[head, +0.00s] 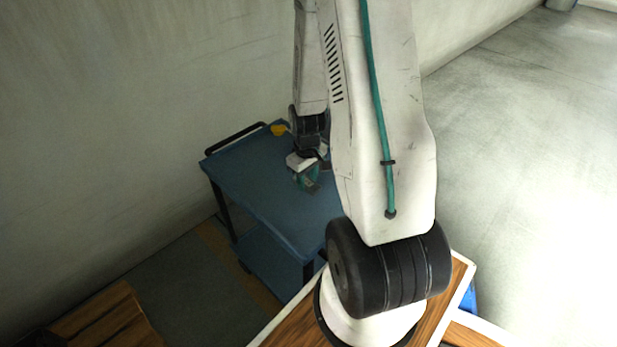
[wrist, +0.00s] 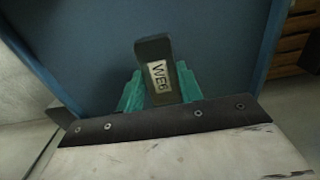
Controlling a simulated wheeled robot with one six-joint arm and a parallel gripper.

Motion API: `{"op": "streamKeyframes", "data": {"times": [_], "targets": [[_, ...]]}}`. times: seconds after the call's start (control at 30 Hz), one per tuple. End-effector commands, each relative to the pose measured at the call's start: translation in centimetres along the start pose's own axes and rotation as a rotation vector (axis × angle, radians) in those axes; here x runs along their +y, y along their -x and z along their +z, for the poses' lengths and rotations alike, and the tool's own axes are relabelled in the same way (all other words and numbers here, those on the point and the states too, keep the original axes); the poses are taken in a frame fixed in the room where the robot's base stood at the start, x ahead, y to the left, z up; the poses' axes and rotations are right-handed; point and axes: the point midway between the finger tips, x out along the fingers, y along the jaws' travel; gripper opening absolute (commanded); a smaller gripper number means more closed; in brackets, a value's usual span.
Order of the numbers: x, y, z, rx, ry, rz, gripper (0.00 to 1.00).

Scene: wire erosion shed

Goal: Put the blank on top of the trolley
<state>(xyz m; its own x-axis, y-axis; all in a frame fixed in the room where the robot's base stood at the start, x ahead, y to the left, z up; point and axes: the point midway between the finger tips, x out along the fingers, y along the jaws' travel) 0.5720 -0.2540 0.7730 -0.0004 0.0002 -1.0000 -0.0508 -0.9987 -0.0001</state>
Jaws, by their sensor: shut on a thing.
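The blue trolley (head: 245,180) stands against the wall in the head view, with a top and a lower shelf. Its blue top also fills much of the wrist view (wrist: 90,50). My gripper (head: 309,182) is over the trolley top. In the wrist view its green fingers (wrist: 160,92) are shut on the blank (wrist: 157,48), a dark grey block with a pale label reading "WE6". The blank is within the trolley top's outline. I cannot tell whether it touches the surface.
A yellow thing (head: 278,129) is at the trolley's far edge, close to my arm. A black handle (head: 236,138) runs along the trolley's wall-side end. A wooden piece (head: 105,318) is at the lower left. The trolley top left of my gripper is clear. Open floor (head: 530,150) lies to the right.

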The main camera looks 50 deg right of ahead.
Motion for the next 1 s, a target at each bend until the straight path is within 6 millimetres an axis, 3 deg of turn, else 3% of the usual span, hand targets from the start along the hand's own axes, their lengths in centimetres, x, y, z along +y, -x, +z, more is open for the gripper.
{"op": "streamKeyframes", "data": {"times": [0.27,0.5,0.93,0.97,1.0], "targets": [[2.0,-0.2,-0.8,0.001,0.002,0.001,0.0],[2.6,-3.5,-0.4,-0.001,-0.007,-0.001,0.0],[2.6,-4.1,-0.4,0.0,-0.008,0.0,0.0],[2.6,-4.0,-0.4,-0.001,-0.008,0.0,0.44],[2.6,-4.0,-0.4,0.0,-0.008,0.0,0.56]]}}
